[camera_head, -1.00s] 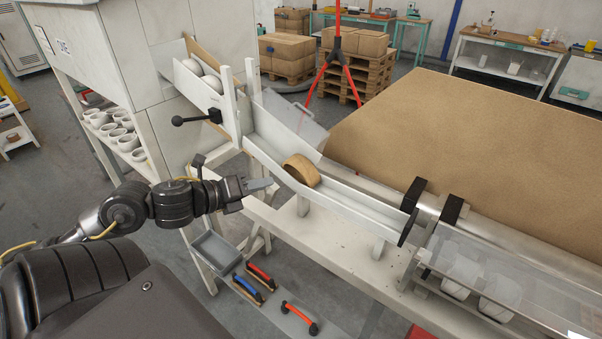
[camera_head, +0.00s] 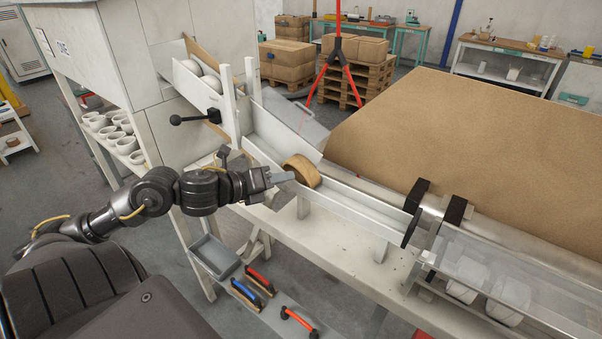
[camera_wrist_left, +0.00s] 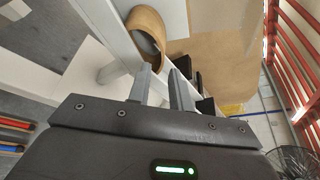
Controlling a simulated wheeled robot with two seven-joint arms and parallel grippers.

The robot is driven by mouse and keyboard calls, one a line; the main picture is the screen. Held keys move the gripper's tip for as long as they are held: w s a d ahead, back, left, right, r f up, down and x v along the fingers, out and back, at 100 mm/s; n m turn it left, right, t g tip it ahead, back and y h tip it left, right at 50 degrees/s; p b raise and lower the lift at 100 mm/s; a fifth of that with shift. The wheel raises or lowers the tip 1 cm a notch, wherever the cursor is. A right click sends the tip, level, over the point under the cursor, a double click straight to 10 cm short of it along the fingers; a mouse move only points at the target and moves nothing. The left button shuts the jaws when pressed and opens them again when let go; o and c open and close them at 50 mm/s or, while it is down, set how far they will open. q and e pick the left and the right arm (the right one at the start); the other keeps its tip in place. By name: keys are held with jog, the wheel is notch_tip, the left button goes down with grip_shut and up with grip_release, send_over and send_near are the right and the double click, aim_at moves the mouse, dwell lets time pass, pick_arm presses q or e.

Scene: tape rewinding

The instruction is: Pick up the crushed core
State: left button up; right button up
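The crushed core (camera_head: 302,170) is a tan-brown cardboard ring lying on its side in the white sloping chute (camera_head: 345,192). It also shows near the top of the left wrist view (camera_wrist_left: 147,30), with its hollow end partly visible. My left gripper (camera_head: 283,178) is just left of the core, its fingertips close to the chute's near wall. In the left wrist view its two grey fingers (camera_wrist_left: 164,80) are apart with nothing between them, and the core lies beyond and to the left of the tips. My right gripper is not in view.
A black gate (camera_head: 411,226) stands across the lower chute. A large brown roll (camera_head: 450,140) lies behind. A grey bin (camera_head: 215,256) and handled tools (camera_head: 260,275) are below.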

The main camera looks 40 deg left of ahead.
aim_at(302, 175)
pick_arm(q)
jog(key=x, duration=0.2)
jog(key=p+x, duration=0.1)
jog(key=shift+w+d+r+p, duration=0.1)
jog(key=shift+w+d+p, duration=0.2)
jog(key=shift+w, duration=0.1)
jog(key=shift+w+d+f, duration=0.1)
jog(key=shift+w+f, duration=0.2)
jog(key=shift+w, duration=0.25)
grip_shut()
